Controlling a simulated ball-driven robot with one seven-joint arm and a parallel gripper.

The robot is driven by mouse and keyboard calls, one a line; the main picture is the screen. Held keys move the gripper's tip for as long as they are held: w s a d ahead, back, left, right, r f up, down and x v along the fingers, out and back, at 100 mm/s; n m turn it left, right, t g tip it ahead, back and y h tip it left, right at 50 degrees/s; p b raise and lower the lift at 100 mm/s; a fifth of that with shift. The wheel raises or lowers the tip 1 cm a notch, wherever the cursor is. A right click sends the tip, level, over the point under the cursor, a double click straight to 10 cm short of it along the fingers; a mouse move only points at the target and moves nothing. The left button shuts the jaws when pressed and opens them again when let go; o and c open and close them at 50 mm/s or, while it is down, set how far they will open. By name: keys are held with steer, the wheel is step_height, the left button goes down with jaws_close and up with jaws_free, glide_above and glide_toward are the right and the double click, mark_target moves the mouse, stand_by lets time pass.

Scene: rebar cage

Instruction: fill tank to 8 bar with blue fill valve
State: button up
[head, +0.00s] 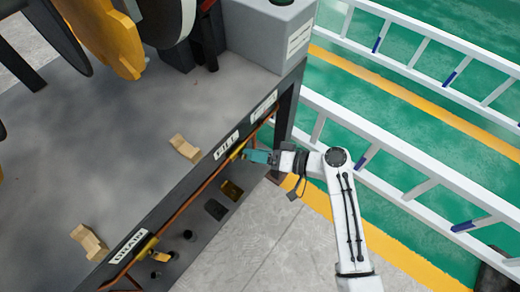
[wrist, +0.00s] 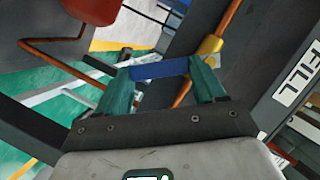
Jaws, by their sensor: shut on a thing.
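The blue fill valve handle (wrist: 160,71) shows in the wrist view as a flat blue bar between my teal fingers. My gripper (head: 256,156) is shut on it, beside the FILL label (head: 227,145) at the bench's front edge. The brass valve body (wrist: 210,46) sits just right of the handle on a copper pipe (wrist: 229,22). In the head view my fingers hide most of the handle. No pressure gauge reading can be made out, and I cannot identify the tank for sure.
A brass valve (head: 148,246) is near the DRAIN label (head: 129,246) at lower left. Wooden blocks (head: 185,148) lie on the grey bench top (head: 120,160). White ladder-like rails (head: 400,170) stand right of my arm. A red object (wrist: 92,10) shows at the wrist view's upper left.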

steer(key=shift+s+a+f+m+y+b, duration=0.1)
steer(key=shift+s+a+f+m+y, duration=0.35)
steer(key=shift+m, duration=0.55)
steer(key=shift+s+a+f+m+y+b, duration=0.1)
steer(key=shift+s+f+m+y+b, duration=0.15)
steer(key=shift+m+y, duration=0.55)
steer(key=shift+s+a+f+m+y, duration=0.3)
steer(key=shift+s+m, duration=0.1)
steer(key=shift+m, duration=0.8)
steer(key=shift+s, duration=0.1)
steer(key=o, duration=1.5)
steer(key=shift+r+g, duration=0.1)
steer(key=shift+g, duration=0.2)
steer(key=p+v, duration=0.1)
steer(key=v, duration=0.9)
steer(key=shift+s+d, duration=0.2)
steer(key=shift+d, duration=0.1)
